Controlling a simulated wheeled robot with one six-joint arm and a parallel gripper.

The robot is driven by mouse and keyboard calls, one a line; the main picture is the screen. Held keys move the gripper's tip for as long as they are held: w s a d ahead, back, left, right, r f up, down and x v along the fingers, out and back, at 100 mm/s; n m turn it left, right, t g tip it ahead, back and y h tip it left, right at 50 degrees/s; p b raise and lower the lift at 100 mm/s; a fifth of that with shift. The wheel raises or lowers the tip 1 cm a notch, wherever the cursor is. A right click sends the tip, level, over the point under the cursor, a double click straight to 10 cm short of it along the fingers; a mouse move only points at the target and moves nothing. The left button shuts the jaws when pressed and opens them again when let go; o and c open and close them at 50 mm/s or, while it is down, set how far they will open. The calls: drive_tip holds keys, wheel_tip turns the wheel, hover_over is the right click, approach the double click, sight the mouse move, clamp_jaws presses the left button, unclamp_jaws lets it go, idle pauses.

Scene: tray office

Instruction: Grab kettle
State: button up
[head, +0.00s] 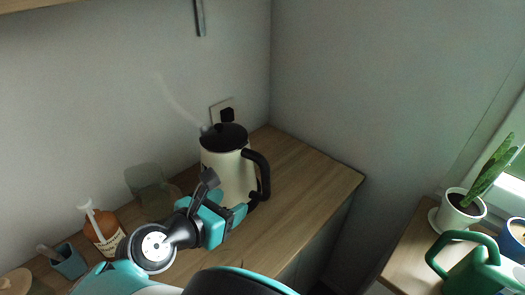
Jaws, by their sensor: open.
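A cream kettle (232,172) with a black lid and a black handle (262,174) on its right side stands upright on the wooden counter near the back corner. Faint steam rises at its left. My gripper (232,193) is open in front of the kettle's lower front, overlapping it in the picture. I cannot tell whether it touches the kettle. The arm hides part of the kettle's lower left side.
An orange pump bottle (104,236), a teal cup (68,261) and a greenish translucent container (150,190) stand left on the counter. Counter right of the kettle is clear (315,178). A potted plant (459,212) and green watering can (470,272) are at right.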

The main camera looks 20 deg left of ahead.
sight(264, 189)
drive_tip(key=b+x, duration=0.2)
drive_tip(key=x, duration=0.2)
drive_tip(key=b+x, duration=0.2)
drive_tip(key=x, duration=0.3)
drive_tip(key=b+x, duration=0.2)
drive_tip(key=x, duration=0.2)
drive_tip(key=shift+w+d+f, duration=0.15)
drive_tip(key=shift+d+f, duration=0.3)
drive_tip(key=shift+f, duration=0.1)
drive_tip(key=shift+w+b, duration=0.35)
drive_tip(key=shift+r, duration=0.1)
clamp_jaws()
drive_tip(key=shift+r, duration=0.15)
